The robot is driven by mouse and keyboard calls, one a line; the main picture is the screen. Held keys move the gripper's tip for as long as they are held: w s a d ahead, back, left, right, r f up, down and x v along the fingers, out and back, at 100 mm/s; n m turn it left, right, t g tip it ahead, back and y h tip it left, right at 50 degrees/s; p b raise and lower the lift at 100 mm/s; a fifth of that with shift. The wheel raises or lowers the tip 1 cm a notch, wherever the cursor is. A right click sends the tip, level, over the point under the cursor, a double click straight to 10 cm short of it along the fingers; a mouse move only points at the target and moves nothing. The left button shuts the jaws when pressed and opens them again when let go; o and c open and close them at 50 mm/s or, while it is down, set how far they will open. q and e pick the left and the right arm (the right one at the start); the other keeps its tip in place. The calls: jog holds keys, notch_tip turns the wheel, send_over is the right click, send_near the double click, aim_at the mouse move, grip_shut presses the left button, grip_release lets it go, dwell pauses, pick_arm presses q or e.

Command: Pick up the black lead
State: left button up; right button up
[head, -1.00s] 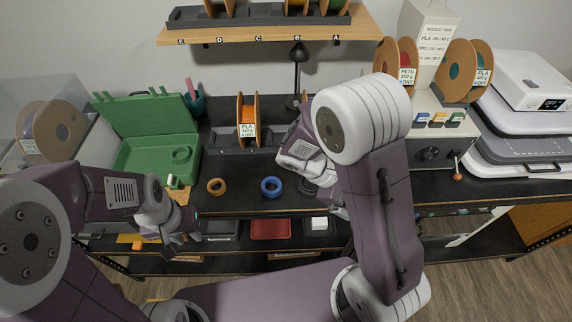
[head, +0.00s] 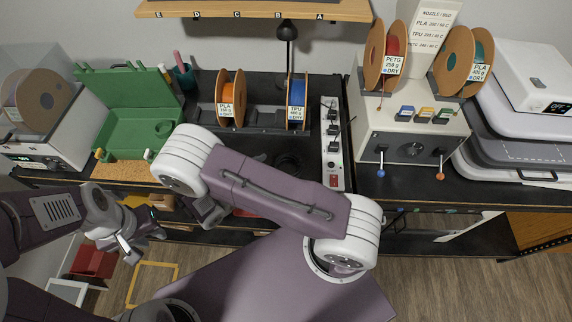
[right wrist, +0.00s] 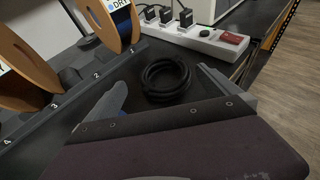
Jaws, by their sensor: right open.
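The black lead (right wrist: 166,80) lies as a round coil on the dark bench top in the right wrist view. In the head view the coil (head: 288,163) shows just behind my right arm, near the foot of the power strip. My right gripper (right wrist: 168,98) is open and empty, with one finger at each side of the near edge of the coil in the picture. In the head view its fingers are hidden by my right arm. My left gripper (head: 143,246) is at the lower left, away from the lead; its opening is unclear.
A white power strip (head: 332,150) with plugs stands beside the coil. A spool rack (head: 258,118) holds an orange spool (head: 230,98) and a blue spool (head: 297,100). A green case (head: 138,122) stands open at the left. A control box (head: 400,150) is at the right.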

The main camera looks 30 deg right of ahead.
aim_at(294, 160)
jog(key=x, duration=0.3)
jog(key=shift+s+d, duration=0.1)
jog(key=shift+d, duration=0.05)
jog(key=shift+d+p, duration=0.25)
jog(key=shift+p, duration=0.25)
jog(key=p+x, duration=0.1)
jog(key=x, duration=0.2)
jog(key=shift+d+f, duration=0.2)
jog(key=shift+d, duration=0.1)
jog(key=shift+w+d+f, duration=0.2)
jog(key=shift+d+f, duration=0.05)
jog(key=shift+d, duration=0.1)
jog(key=shift+a+r, duration=0.1)
jog(key=shift+a, duration=0.1)
jog(key=c, duration=1)
jog(key=shift+c, duration=1.2)
pick_arm(q)
jog(key=r, duration=0.3)
jog(key=shift+d, duration=0.2)
pick_arm(e)
jog(key=shift+d, duration=0.1)
